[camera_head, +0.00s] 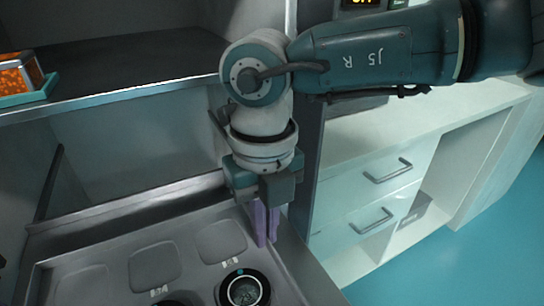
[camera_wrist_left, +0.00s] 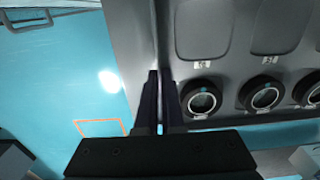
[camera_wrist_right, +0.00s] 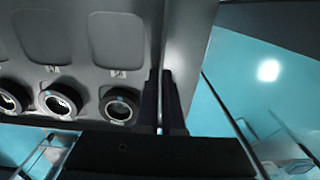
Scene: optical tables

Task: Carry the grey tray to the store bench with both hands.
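The grey tray (camera_head: 190,246) fills the lower left of the head view. It has shallow rounded recesses, and black ring-shaped parts (camera_head: 243,289) sit in its near row. My right gripper (camera_head: 265,225) points down at the tray's right edge, its two fingers close together around the side wall. The right wrist view shows these fingers (camera_wrist_right: 165,100) on either side of the wall. In the left wrist view, my left gripper (camera_wrist_left: 158,100) is closed about the opposite side wall of the tray (camera_wrist_left: 138,30). The left gripper is out of the head view.
A dark shelf (camera_head: 130,62) stands behind the tray, with an orange-filled teal box (camera_head: 22,78) at its left. A pale drawer bench (camera_head: 365,190) stands at the right. Open teal floor (camera_head: 440,265) lies in front of it.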

